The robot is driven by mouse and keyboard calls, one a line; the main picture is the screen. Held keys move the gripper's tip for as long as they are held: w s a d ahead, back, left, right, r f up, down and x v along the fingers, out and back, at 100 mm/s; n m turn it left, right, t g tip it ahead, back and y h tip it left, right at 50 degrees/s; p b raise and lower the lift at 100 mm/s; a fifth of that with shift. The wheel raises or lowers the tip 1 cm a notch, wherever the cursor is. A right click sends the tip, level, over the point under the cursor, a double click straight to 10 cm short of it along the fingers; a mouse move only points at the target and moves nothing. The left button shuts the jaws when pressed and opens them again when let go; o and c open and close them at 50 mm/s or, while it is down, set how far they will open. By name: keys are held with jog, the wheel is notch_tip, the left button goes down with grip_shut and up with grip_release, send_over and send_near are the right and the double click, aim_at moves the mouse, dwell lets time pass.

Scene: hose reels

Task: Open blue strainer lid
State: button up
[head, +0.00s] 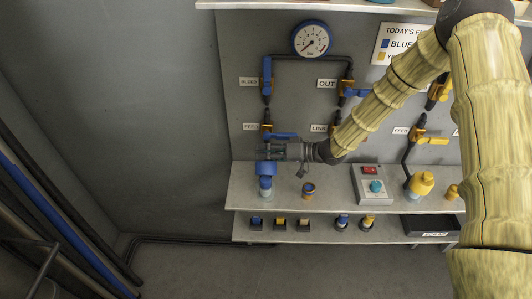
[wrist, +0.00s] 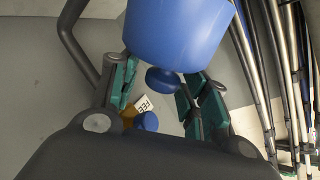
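The blue strainer (head: 266,184) stands at the left end of the upper shelf in the head view, with a clear bowl at its base. Its wide blue lid (wrist: 178,32) fills the top of the wrist view, with a small round blue knob (wrist: 163,81) projecting from it. My gripper (head: 268,152) lies level just above the lid in the head view. In the wrist view my gripper (wrist: 163,90) has its fingers spread on either side of the knob. A gap shows left of the knob; contact on the right is unclear. The lid hides parts of the fingertips.
A blue-handled feed valve (head: 282,135) is just behind my gripper. Pipes (head: 62,205) run along the left wall.

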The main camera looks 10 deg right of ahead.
dwell(0.3)
jog(key=v, duration=1.2)
jog(key=shift+f, duration=0.1)
